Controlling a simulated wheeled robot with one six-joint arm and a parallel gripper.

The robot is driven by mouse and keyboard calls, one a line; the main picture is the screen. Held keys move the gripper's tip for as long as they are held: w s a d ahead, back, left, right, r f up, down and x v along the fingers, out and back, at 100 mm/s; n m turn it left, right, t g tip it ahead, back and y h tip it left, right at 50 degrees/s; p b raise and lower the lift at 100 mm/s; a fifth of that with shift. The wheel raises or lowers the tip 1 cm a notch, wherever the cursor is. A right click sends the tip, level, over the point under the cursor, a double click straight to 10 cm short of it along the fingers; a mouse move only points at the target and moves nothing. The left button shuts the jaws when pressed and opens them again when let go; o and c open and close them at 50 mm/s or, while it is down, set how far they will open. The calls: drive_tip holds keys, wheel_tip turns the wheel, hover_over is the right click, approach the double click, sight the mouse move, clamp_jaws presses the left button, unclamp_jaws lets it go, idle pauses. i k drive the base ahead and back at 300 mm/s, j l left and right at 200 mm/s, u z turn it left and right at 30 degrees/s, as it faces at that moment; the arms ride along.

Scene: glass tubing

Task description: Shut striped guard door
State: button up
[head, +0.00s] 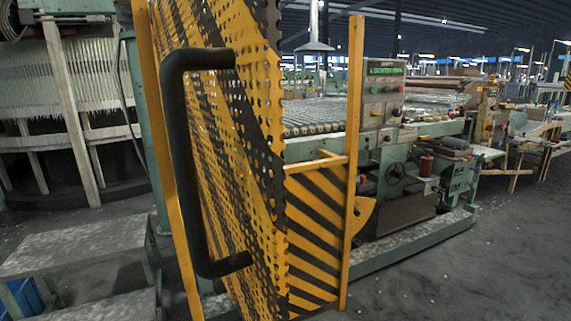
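The striped guard door (232,150) is a perforated yellow and black panel, upright and seen at a steep angle in the left middle of the head view. A long black handle (179,165) is fixed to its near face. The door stands swung out towards me, beside a yellow frame with a post (353,150) and a lower yellow and black striped panel (318,235). The opening between the door and the post shows the machine behind. My gripper is not in the picture, and nothing is seen touching the handle.
A green machine with a roller bed (318,116) and a control panel (383,90) stands behind the frame. A low grey platform (80,245) is at the lower left, with a blue crate (24,298) by it. The grey floor (460,270) at the lower right is clear.

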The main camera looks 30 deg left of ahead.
sight(196, 58)
drive_tip(key=j+u, duration=0.2)
drive_tip(key=j, duration=0.25)
drive_tip(key=i+j+u, duration=0.15)
drive_tip(key=j, duration=0.35)
drive_tip(key=i+u, duration=0.55)
drive_tip(key=k+j+u, duration=0.15)
drive_tip(key=k, duration=0.35)
drive_tip(key=k+j+u, duration=0.1)
drive_tip(key=k, duration=0.4)
